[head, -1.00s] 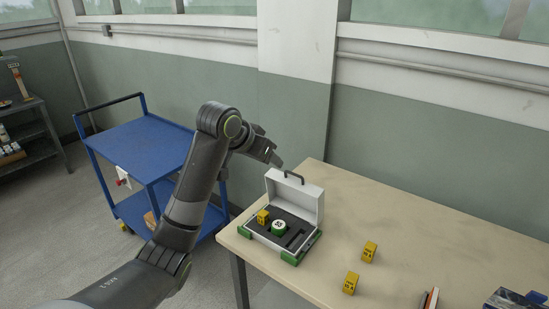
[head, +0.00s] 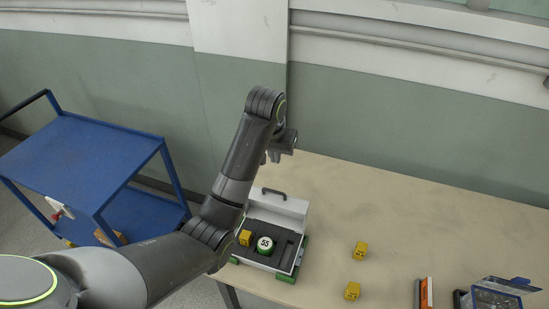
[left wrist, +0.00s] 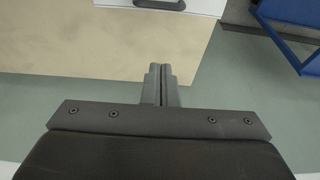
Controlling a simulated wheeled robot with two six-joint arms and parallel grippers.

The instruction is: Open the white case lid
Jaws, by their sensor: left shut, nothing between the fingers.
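The white case (head: 279,220) stands on the left end of the table with its lid (head: 281,203) raised upright and a dark handle (head: 274,193) on the lid's edge. My right gripper is not in view.
Two yellow blocks (head: 360,250) lie on the table (head: 400,215) right of the case. An orange and dark upright item (head: 426,293) and a clear blue-edged box (head: 497,296) are at the front right. A blue cart (head: 85,150) stands left of the table.

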